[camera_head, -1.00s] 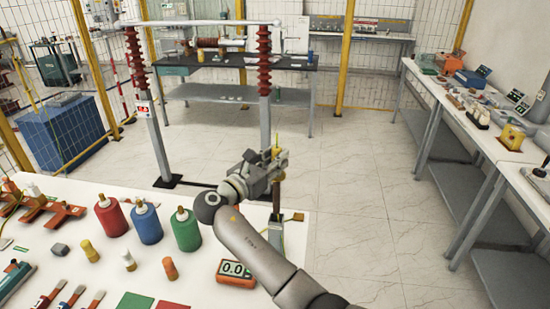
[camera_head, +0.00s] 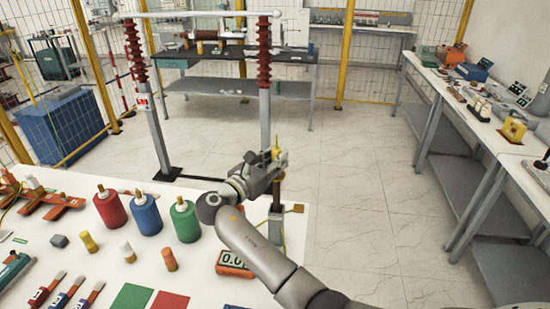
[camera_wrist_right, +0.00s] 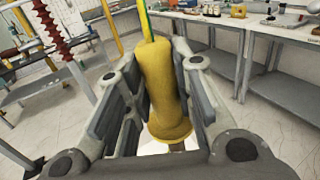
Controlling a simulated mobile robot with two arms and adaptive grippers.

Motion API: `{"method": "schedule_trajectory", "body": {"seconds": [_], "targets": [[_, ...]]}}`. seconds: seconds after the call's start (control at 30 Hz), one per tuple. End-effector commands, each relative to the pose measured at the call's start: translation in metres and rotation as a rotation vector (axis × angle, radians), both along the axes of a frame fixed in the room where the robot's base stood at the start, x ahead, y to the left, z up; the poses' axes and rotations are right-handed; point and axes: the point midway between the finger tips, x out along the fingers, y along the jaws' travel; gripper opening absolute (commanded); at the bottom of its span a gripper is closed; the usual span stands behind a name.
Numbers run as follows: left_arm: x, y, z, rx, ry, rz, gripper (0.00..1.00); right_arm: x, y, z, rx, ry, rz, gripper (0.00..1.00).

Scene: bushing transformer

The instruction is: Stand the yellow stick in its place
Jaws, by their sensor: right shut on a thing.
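My right gripper (camera_head: 278,158) is shut around the yellow stick (camera_head: 275,153), above the right edge of the white table. In the right wrist view the stick's yellow handle (camera_wrist_right: 160,85) stands roughly upright between the two fingers (camera_wrist_right: 152,100), with a flared collar low down. A green-yellow wire (camera_wrist_right: 145,20) runs up from its top. Below the gripper, a dark brown rod (camera_head: 277,190) runs down in line with the stick to a grey upright holder (camera_head: 276,228) at the table edge. I cannot tell how far the rod sits inside it. My left gripper is out of view.
On the white table (camera_head: 215,290) stand red (camera_head: 110,210), blue (camera_head: 146,215) and green (camera_head: 184,222) cylinders. A meter with an orange case (camera_head: 235,264) lies near the holder. A frame with brown insulators (camera_head: 264,55) stands behind. The floor to the right is clear.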

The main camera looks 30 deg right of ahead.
Motion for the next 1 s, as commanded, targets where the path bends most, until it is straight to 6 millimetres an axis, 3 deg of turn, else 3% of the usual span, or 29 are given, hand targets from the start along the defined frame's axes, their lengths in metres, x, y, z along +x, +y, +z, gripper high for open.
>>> {"method": "schedule_trajectory", "body": {"seconds": [1.0], "targets": [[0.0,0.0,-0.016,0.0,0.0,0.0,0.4,0.0,0.0,-0.036,-0.001,0.0,0.0,0.0]]}}
